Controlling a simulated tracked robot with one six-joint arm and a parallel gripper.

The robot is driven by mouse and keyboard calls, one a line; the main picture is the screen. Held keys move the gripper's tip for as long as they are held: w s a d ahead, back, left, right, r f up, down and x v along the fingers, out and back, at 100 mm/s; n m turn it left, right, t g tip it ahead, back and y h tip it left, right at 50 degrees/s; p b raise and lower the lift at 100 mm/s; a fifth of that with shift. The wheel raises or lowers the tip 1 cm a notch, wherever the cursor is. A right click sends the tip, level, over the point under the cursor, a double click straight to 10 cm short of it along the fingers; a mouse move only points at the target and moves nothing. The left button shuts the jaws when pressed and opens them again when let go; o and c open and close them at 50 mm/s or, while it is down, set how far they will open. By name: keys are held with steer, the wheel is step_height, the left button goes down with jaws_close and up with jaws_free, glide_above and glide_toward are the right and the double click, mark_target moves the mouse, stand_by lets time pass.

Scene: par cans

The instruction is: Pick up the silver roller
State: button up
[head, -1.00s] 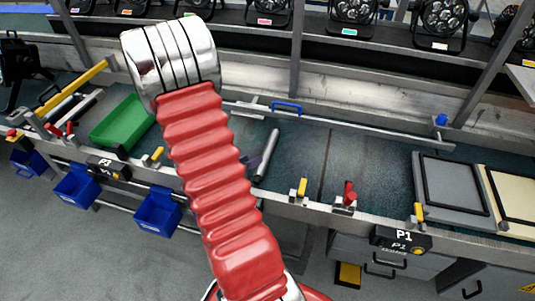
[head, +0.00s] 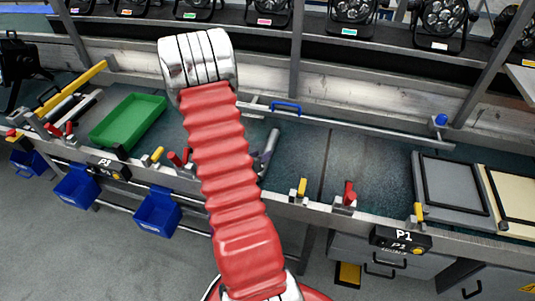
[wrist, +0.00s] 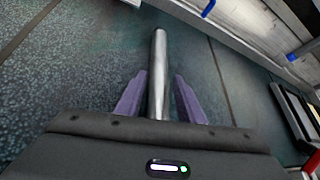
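The silver roller (wrist: 158,70) lies on the dark speckled bench top. In the wrist view its near end reaches back between the two purple fingers of my gripper (wrist: 161,98). The fingers are apart, with a gap on each side of the roller, the one on the left looking narrower. In the head view the roller (head: 271,143) shows just right of my red arm, which hides part of it. A bit of a purple finger (head: 262,160) shows beside it.
A green tray (head: 128,122) sits on the bench to the left. A rail with a blue handle (head: 286,106) runs behind the roller. Yellow and red clamps (head: 302,187) line the front edge. The bench between is clear.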

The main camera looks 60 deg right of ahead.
mark_target(273, 139)
steer(key=x, duration=0.4)
steer(key=shift+d+f, duration=0.15)
stand_by(0.4)
jaws_close()
